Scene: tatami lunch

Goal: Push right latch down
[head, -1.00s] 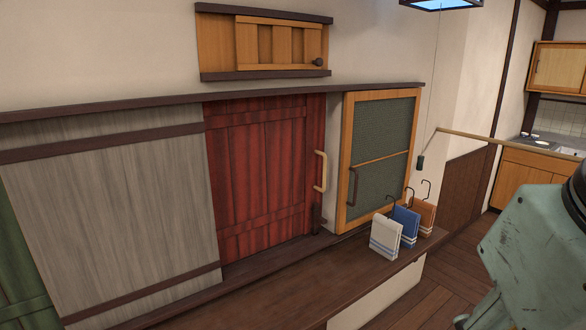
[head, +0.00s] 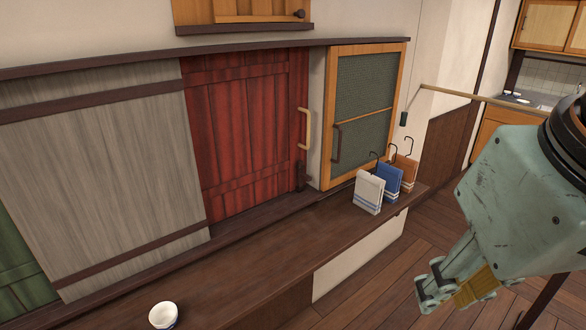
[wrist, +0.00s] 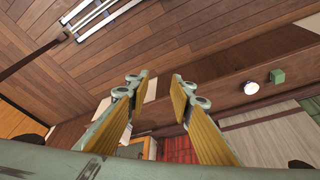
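A small dark latch (head: 300,175) is at the lower right edge of the red plank door (head: 245,130) in the head view, below a pale wooden handle (head: 305,128). I cannot tell its exact position. My gripper (head: 448,302) hangs at the lower right of the head view, above the floor and well apart from the latch. In the wrist view my gripper (wrist: 158,82) has its two yellow-padded fingers spread with nothing between them. The red door (wrist: 181,149) shows partly at the bottom of the wrist view; I cannot make out the latch there.
A grey panel (head: 95,150) stands left of the red door, a mesh-fronted cabinet (head: 362,110) right. Folded cloths (head: 369,193) stand on the wooden ledge (head: 245,260). A pole (head: 480,98) extends at right.

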